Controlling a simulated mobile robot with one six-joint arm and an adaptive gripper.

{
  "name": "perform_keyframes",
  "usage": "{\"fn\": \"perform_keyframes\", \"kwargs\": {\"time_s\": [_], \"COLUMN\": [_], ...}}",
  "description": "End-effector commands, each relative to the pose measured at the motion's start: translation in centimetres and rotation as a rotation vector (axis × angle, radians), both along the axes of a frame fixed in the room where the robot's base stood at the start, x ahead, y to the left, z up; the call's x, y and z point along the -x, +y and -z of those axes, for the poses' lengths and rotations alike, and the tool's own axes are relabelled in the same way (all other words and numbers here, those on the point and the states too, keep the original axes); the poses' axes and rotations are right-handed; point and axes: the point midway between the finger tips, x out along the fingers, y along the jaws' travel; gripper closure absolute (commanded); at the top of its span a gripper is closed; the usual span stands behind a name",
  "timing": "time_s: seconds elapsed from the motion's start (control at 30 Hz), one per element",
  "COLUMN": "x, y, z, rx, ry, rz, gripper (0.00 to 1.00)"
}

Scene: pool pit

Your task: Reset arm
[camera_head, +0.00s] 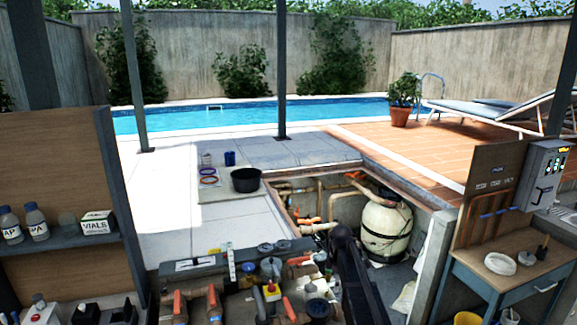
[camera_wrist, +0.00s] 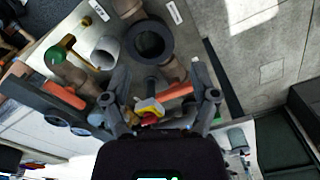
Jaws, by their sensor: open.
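My gripper (camera_wrist: 161,100) shows in the wrist view with its two fingers spread wide apart. It is open and nothing sits clamped in it. Behind the fingers are a yellow and red fitting (camera_wrist: 150,107), a valve with an orange handle (camera_wrist: 178,91) and a dark ring-shaped fitting (camera_wrist: 150,41). I cannot tell how far the fingers are from them. In the head view a dark link of my arm reaches up from the bottom over the pit side, and the fingers cannot be made out there.
A bench of pipes and orange-handled valves (camera_head: 181,304) fills the lower middle. A cream filter tank (camera_head: 386,228) stands in the pit. A shelf with bottles (camera_head: 37,222) is at left; a blue work table (camera_head: 505,262) is at right. A black bowl (camera_head: 245,180) sits on the paving.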

Motion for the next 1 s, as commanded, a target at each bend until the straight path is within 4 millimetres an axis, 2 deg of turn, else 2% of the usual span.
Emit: {"fn": "perform_keyframes", "kwargs": {"time_s": [0.23, 0.37, 1.0], "x": [3.6, 6.4, 23.0], "y": [-0.1, -0.2, -0.4], "z": [1.7, 3.0, 10.2], "rx": [0.000, 0.000, 0.001], "ry": [0.000, 0.000, 0.000], "rz": [0.163, 0.298, 1.177], "gripper": [0.24, 0.24, 0.24]}}
